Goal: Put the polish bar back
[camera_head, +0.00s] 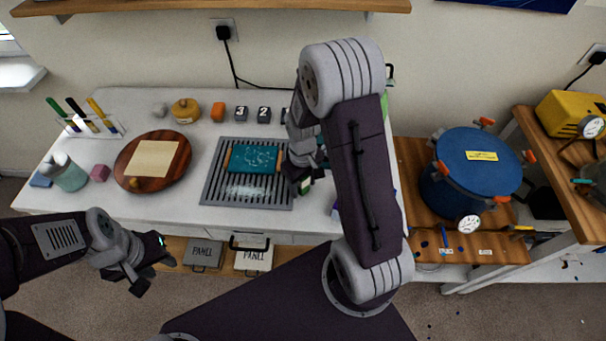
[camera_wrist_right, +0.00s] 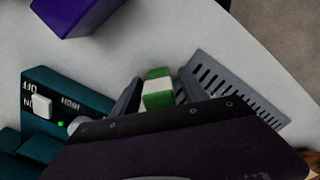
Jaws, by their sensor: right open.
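The polish bar, which I take to be the small green block with a white band, shows in the right wrist view (camera_wrist_right: 158,90). It lies between the two fingers of my right gripper (camera_wrist_right: 160,84); I cannot tell whether they touch it. In the head view the right gripper (camera_head: 304,178) is low over the white table by the grate's right edge, and a bit of green (camera_head: 305,187) shows beside it, mostly hidden by the arm. My left gripper (camera_head: 152,270) is open and empty in front of the table's front edge.
A dark teal switch box (camera_wrist_right: 75,106) and a purple block (camera_wrist_right: 75,14) are close to the right gripper. A round wooden board (camera_head: 125,165) is left; a blue pot (camera_head: 470,150) stands right.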

